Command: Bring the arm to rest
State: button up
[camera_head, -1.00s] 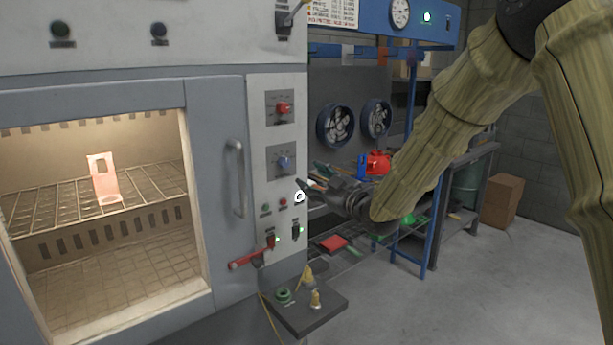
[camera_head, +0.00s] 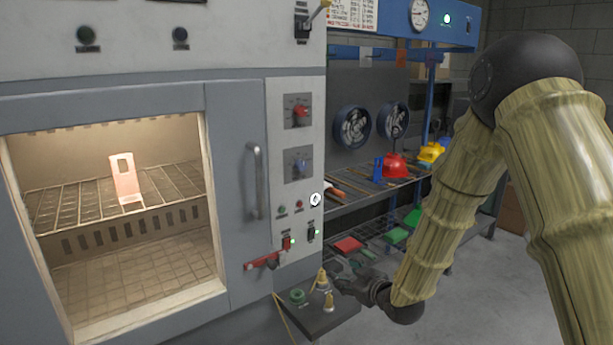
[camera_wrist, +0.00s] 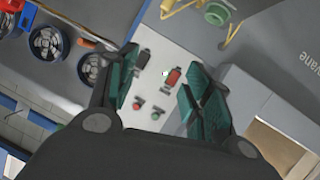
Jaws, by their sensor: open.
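My arm, in a yellowish ribbed sleeve, comes in from the right in the head view and bends down. My gripper (camera_head: 352,286) is low, by the right front of the grey oven cabinet (camera_head: 235,180) and near the small dark shelf (camera_head: 330,318). In the wrist view my gripper (camera_wrist: 160,95) shows two green-padded fingers spread apart with nothing between them. Beyond them is the white control panel (camera_wrist: 150,85) with a red switch and buttons. In the head view the fingers are small and dark against the background.
The shelf carries a green ring (camera_head: 297,296) and brass-coloured fittings (camera_head: 323,280). A red lever (camera_head: 262,261) and a door handle (camera_head: 255,180) stick out from the cabinet. Behind is a blue-framed rack with red (camera_head: 394,165) and yellow (camera_head: 431,152) hoods. Floor at the right is open.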

jog(key=s+d+f+m+g+h+p, duration=0.1)
jog(key=s+d+f+m+g+h, duration=0.15)
jog(key=s+f, duration=0.95)
jog(key=s+d+f+m+g+h+p, duration=0.1)
jog(key=s+d+f+m+g, duration=0.25)
jog(key=s+f, duration=0.85)
jog(key=s+d+f+m+g+h, duration=0.1)
jog(key=s+f+g, duration=0.1)
jog(key=s, duration=0.7)
jog(key=s+d+f+g, duration=0.2)
jog(key=s+f, duration=0.1)
jog(key=s, duration=0.6)
jog(key=s+d+f+m+g+h, duration=0.1)
jog(key=s+d+f+g, duration=0.1)
jog(key=s, duration=0.6)
jog(key=shift+s+f+m+g+h+p, duration=0.3)
jog(key=shift+s+f+g+h+p, duration=0.1)
jog(key=shift+f, duration=0.25)
